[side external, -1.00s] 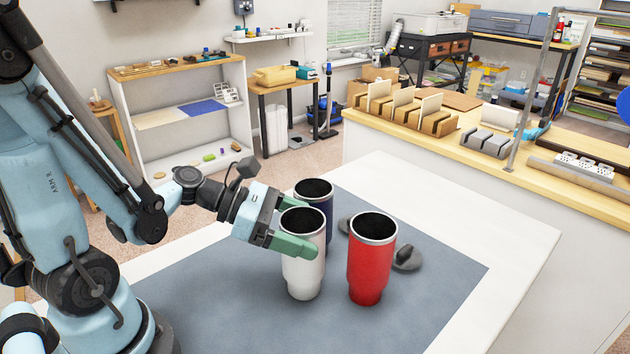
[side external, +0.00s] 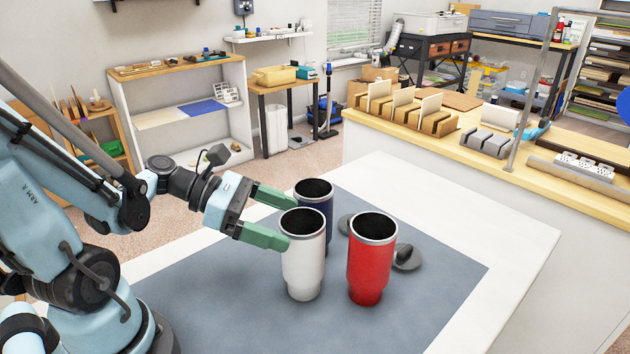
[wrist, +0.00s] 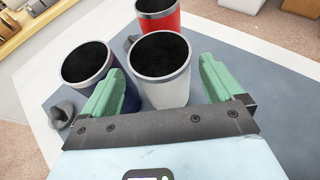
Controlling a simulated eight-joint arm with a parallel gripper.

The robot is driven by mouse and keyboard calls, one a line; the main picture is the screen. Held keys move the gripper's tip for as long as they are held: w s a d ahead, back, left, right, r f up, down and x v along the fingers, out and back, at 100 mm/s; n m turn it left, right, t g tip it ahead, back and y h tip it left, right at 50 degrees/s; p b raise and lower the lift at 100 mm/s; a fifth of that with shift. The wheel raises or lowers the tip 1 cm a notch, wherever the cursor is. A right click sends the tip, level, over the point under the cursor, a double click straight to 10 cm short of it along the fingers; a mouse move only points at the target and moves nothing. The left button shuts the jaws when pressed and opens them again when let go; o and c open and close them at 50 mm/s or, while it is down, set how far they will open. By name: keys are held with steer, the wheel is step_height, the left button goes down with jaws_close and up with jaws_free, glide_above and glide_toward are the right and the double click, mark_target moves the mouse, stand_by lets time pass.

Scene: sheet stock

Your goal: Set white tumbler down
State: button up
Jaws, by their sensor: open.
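The white tumbler (side external: 304,262) stands upright on the grey mat (side external: 220,300), its dark open mouth facing up. It also shows in the wrist view (wrist: 163,88), just ahead of and between my fingers. My gripper (side external: 278,218) is open, with its green fingers pointing at the tumbler from the left. In the wrist view my gripper (wrist: 160,85) has one finger on each side of the tumbler's near part, and nothing is clamped. Whether a finger touches the tumbler I cannot tell.
A dark blue tumbler (side external: 317,191) stands close behind the white one, near my far finger. A red tumbler (side external: 370,270) stands to its right. Dark grey lids (side external: 407,258) lie behind the red one. The mat's front left is clear.

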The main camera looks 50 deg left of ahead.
steer(key=v, duration=0.6)
steer(key=shift+s+a, duration=0.25)
steer(key=shift+o, duration=0.6)
steer(key=shift+s+a+r, duration=0.2)
steer(key=shift+s, duration=0.05)
